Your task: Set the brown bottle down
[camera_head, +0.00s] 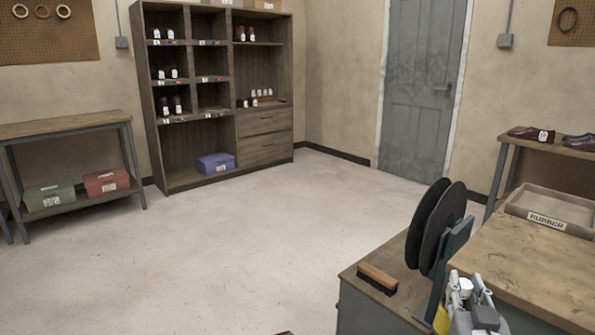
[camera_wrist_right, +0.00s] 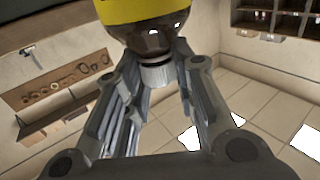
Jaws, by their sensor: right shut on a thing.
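My right gripper (camera_head: 472,308) is at the bottom right of the head view, beside the grey-sided bench with the brown wooden top. In the right wrist view, its two fingers (camera_wrist_right: 155,73) are shut on the brown bottle (camera_wrist_right: 152,40), around its neck and pale cap. The bottle has dark brown glass and a yellow label. Its far end is cut off by the top of the wrist view. In the head view, a yellow patch by the gripper looks like its label; the rest is mostly hidden. My left gripper is not in view.
Two dark discs (camera_head: 435,228) on a green stand rise beside the gripper. A wooden brush (camera_head: 377,278) lies left of them on the bench (camera_head: 395,262). A tray marked RUBBER (camera_head: 550,222) sits farther back on the right bench top, which has bare wood in front.

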